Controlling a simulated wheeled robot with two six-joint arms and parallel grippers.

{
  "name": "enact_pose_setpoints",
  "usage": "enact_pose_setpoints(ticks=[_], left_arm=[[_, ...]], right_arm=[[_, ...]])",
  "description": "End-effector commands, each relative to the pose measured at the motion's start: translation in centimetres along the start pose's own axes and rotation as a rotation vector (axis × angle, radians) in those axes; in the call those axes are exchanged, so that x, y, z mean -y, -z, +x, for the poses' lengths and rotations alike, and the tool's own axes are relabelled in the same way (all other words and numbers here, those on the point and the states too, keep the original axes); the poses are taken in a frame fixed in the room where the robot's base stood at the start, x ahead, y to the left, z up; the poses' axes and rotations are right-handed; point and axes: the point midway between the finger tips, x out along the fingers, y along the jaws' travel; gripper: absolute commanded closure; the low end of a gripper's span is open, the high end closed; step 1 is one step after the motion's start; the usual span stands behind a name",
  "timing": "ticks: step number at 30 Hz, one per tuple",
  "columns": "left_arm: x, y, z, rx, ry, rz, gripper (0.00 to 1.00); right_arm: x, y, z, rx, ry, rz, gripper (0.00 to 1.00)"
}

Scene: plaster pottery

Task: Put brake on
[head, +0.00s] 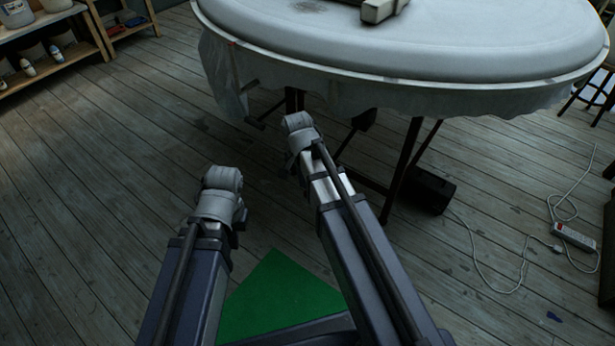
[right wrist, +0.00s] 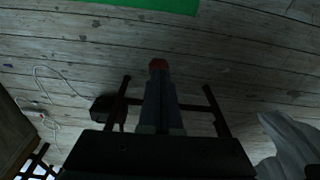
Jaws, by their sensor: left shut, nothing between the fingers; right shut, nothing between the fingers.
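A large round table (head: 420,70) with a white cover stands in front of me on dark legs (head: 403,165). A small dark bar (head: 256,122) sticks out under its left edge. I cannot tell which part is the brake. My right arm reaches to the table's front edge, and its gripper (right wrist: 158,68) is shut and empty, low over the floor near the dark legs (right wrist: 214,110). My left gripper (head: 222,190) is lower and left of the table, over bare floor, apart from it. Its fingers are mostly hidden behind the wrist.
A black box (head: 430,190) stands on the floor by the table legs. A white cable and power strip (head: 574,237) lie to the right. A green mat (head: 280,295) lies under my arms. Shelves with pots (head: 45,60) stand at the left. The wooden floor between is clear.

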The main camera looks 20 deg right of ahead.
Motion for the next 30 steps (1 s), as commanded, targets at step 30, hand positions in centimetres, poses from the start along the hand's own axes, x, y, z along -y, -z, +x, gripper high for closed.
enact_pose_setpoints(ticks=[30], left_arm=[[0.6, -0.4, -6.0, 0.0, 0.0, 0.0, 1.0]], right_arm=[[-0.1, -1.7, -6.2, 0.0, 0.0, 0.0, 1.0]])
